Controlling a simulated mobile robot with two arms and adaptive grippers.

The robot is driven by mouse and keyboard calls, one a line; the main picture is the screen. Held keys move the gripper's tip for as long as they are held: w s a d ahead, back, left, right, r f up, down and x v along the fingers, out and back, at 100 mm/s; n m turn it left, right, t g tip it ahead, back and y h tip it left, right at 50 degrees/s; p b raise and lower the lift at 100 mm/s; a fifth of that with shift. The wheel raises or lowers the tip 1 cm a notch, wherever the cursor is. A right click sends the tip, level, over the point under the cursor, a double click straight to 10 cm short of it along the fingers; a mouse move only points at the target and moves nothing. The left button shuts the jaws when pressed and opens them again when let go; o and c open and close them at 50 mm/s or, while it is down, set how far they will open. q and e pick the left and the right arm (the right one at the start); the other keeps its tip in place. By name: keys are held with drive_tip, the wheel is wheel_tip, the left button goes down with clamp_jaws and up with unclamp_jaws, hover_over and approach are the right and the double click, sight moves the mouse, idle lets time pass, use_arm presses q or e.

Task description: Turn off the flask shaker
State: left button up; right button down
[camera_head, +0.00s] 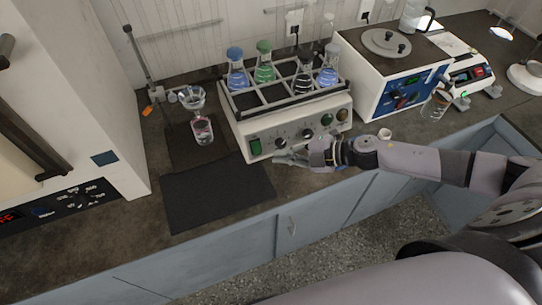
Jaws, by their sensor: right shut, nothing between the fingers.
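The flask shaker (289,134) is a cream box with a rack (285,100) on top. Several stoppered flasks stand in the rack, with blue, green and dark stoppers. Its front panel has a green switch (256,147) at the left end, black knobs in the middle and round buttons at the right. My right gripper (278,159) is shut and empty, just in front of the panel's lower edge, a little to the right of the green switch. I cannot tell if it touches the panel. My left gripper is not in view.
A dark mat (217,196) lies at front left. A stand with a funnel over a small flask (202,133) is left of the shaker. A white box with a blue panel (398,96), a balance (470,75) and a glass beaker (435,106) stand to the right. A white oven is far left.

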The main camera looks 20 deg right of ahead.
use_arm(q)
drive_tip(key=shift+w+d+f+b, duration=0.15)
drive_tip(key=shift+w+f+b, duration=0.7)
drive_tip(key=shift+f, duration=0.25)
use_arm(e)
drive_tip(key=v, duration=0.5)
drive_tip(key=shift+s+f, duration=0.15)
drive_tip(key=shift+s, duration=0.2)
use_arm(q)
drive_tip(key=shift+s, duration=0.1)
